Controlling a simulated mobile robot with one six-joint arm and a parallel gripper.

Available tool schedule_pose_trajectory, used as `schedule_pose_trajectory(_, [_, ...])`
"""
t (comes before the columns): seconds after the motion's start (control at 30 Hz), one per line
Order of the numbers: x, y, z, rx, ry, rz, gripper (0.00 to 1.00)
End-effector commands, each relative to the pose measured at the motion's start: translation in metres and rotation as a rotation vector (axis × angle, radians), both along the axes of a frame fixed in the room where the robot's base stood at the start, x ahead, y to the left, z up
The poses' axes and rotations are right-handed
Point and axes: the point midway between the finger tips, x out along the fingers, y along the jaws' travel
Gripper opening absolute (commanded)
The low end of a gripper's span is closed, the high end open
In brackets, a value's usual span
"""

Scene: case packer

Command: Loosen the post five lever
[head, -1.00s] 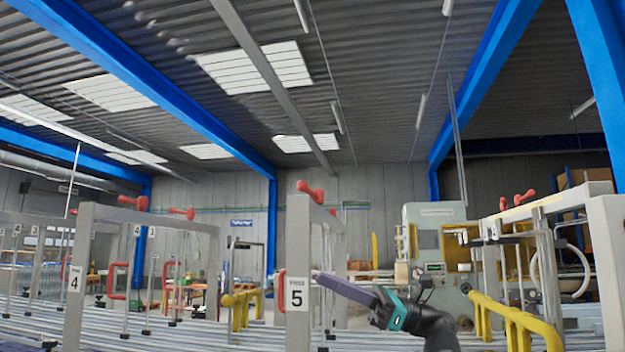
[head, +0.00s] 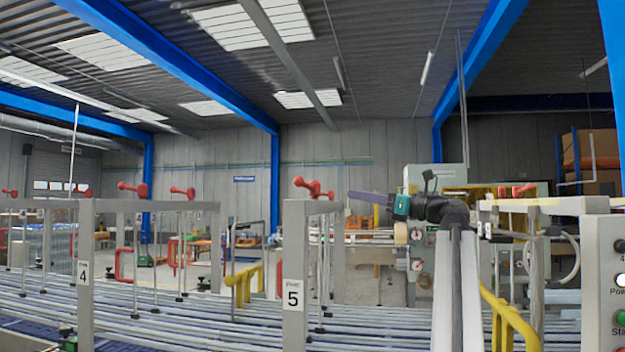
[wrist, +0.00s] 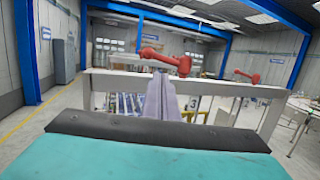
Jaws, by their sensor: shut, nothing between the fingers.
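Post five (head: 293,297) is a grey post with a white "5" label, left of centre in the head view. A red lever (head: 311,187) sits on top of it. My gripper (head: 352,195) is at about lever height, to the right of it, pointing left with a visible gap in the head view. Its grey fingers are together and empty. In the wrist view the fingers (wrist: 161,90) point at a beam with a red lever (wrist: 165,60) just beyond the tips. The tips overlap the lever's lower edge there; contact cannot be told.
A second red lever (wrist: 246,75) is to the right in the wrist view. Post four (head: 84,272) and more red levers (head: 133,188) stand to the left. Conveyor rollers (head: 180,318) run below. Yellow rails (head: 508,320) and a control panel (head: 608,285) are at the right.

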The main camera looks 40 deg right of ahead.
Motion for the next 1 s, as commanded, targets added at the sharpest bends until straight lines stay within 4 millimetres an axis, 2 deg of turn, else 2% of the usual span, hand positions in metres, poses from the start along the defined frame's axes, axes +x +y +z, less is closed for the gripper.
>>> schedule_pose_trajectory(0.37, [-0.009,-0.011,0.001,0.0,0.002,-0.019,0.0])
schedule_pose_trajectory(0.57, [-0.004,-0.01,0.003,0.001,0.001,-0.021,0.0])
schedule_pose_trajectory(0.77, [0.014,-0.005,0.008,0.0,0.002,-0.019,0.0])
schedule_pose_trajectory(1.0, [0.045,0.003,0.015,0.001,0.002,-0.02,0.0])
